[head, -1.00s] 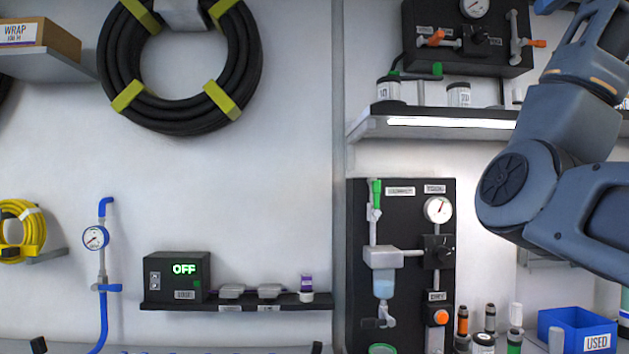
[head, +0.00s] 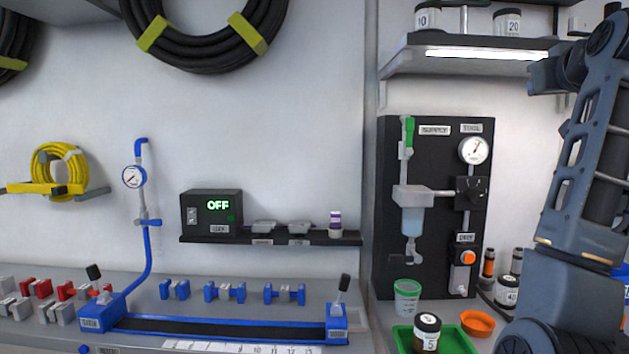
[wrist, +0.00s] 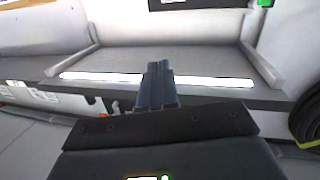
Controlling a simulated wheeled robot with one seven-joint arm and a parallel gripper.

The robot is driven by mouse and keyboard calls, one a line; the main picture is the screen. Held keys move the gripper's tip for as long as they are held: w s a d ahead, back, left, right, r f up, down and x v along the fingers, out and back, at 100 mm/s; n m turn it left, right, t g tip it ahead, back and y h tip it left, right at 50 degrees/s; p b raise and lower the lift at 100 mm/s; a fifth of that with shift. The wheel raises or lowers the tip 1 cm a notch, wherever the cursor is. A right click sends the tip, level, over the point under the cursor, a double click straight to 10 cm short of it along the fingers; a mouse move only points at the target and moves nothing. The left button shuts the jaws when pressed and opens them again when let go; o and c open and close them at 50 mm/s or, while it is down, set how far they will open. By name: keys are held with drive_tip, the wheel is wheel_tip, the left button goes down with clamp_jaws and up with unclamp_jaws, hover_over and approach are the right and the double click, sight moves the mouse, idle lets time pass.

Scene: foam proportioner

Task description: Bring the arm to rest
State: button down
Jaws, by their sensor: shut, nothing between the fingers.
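My gripper (wrist: 157,88) shows in the wrist view with its two dark fingers together and nothing between them. It points toward a pale shelf-like recess with a bright light strip (wrist: 160,80), which lies behind the fingers; I see no contact. In the head view my arm stands folded and raised along the right edge, in front of the wall. I cannot make out the fingertips clearly there.
The wall shelf (head: 470,58) with jars is left of my arm. Below it hangs the black supply panel (head: 430,170). A dark jar (head: 427,333) stands on a green tray (head: 462,342), near an orange dish (head: 478,323). The wall left of the panel is clear of my arm.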

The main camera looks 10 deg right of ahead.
drive_tip(key=s+a+f+n, duration=0.1)
drive_tip(key=a+f, duration=0.2)
drive_tip(key=f, duration=0.8)
drive_tip(key=s+a+f+n+y, duration=0.1)
drive_tip(key=a+f, duration=0.3)
drive_tip(key=f, duration=0.7)
drive_tip(key=s+a+f+n, duration=0.1)
drive_tip(key=a+f, duration=0.2)
drive_tip(key=f, duration=0.8)
drive_tip(key=s+a+f+y, duration=0.2)
drive_tip(key=s+a+f, duration=0.4)
drive_tip(key=s+f, duration=0.3)
drive_tip(key=s+a+f+n+y, duration=0.1)
drive_tip(key=s+a+f, duration=0.4)
drive_tip(key=s, duration=0.4)
drive_tip(key=s+a+f+n+y, duration=0.1)
drive_tip(key=s+a+f+y, duration=0.1)
drive_tip(key=s+a+f, duration=0.45)
drive_tip(key=s+a+r+y, duration=0.1)
drive_tip(key=s+a+r, duration=0.1)
drive_tip(key=s, duration=0.7)
drive_tip(key=s+a+r+y, duration=0.1)
drive_tip(key=s+a+r, duration=0.1)
drive_tip(key=s, duration=0.8)
drive_tip(key=shift+s+a+r+m, duration=0.15)
drive_tip(key=shift+r+m, duration=0.15)
drive_tip(key=shift+r, duration=0.15)
